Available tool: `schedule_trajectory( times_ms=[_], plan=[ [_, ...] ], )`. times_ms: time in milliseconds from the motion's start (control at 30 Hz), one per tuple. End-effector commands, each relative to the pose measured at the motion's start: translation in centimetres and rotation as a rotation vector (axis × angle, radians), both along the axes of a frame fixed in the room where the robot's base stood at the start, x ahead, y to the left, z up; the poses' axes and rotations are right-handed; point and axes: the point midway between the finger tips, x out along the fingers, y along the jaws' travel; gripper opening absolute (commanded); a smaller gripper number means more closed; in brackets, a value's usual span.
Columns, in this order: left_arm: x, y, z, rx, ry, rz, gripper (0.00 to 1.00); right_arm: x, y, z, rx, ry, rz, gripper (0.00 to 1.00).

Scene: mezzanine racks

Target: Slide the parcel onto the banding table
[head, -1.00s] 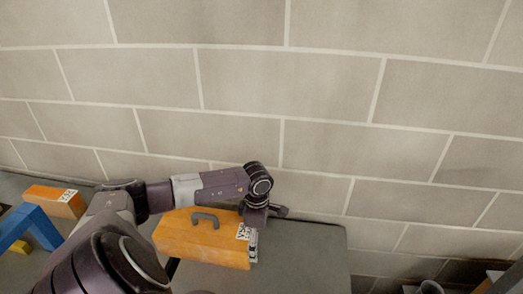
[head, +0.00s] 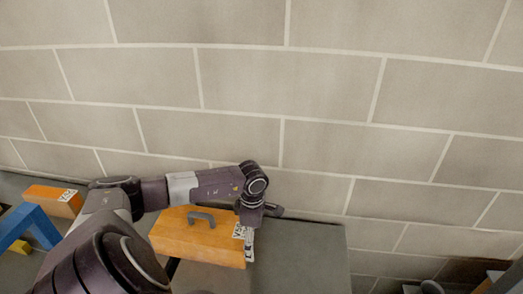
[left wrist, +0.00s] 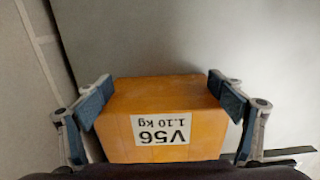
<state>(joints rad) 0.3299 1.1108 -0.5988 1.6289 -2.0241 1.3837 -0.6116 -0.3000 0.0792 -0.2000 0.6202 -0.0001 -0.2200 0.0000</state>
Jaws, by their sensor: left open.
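The parcel (head: 190,238) is an orange box with a grey handle on top and a white label. In the left wrist view its near end (left wrist: 165,100) shows the label "V56 1.10 kg". It lies flat, its right part on a grey-green tabletop (head: 310,265); I cannot tell for sure that this is the banding table. My left gripper (head: 249,248) is at the parcel's right end. In the left wrist view the open fingers (left wrist: 160,79) stand on either side of the parcel, very close to its sides; contact is unclear. My right gripper is not in view.
Another orange box (head: 52,200) with a label sits on the left surface, behind a blue frame (head: 35,225) and a small yellow piece (head: 19,247). A block wall (head: 300,100) closes off the back. The tabletop right of the parcel is bare.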

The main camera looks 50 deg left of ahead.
Motion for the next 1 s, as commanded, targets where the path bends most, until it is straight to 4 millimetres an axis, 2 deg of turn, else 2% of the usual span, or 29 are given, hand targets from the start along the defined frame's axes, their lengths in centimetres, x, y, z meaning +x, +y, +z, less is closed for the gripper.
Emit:
schedule_trajectory(
  times_ms=[667, 1000],
  plan=[
    [-0.63, 0.84, -0.03, 0.005, 0.004, 0.001, 0.87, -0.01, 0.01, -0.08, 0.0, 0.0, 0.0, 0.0],
    [0.07, -0.14, -0.16, -0.001, 0.001, -0.001, 0.87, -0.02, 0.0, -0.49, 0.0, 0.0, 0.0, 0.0]
  ],
)
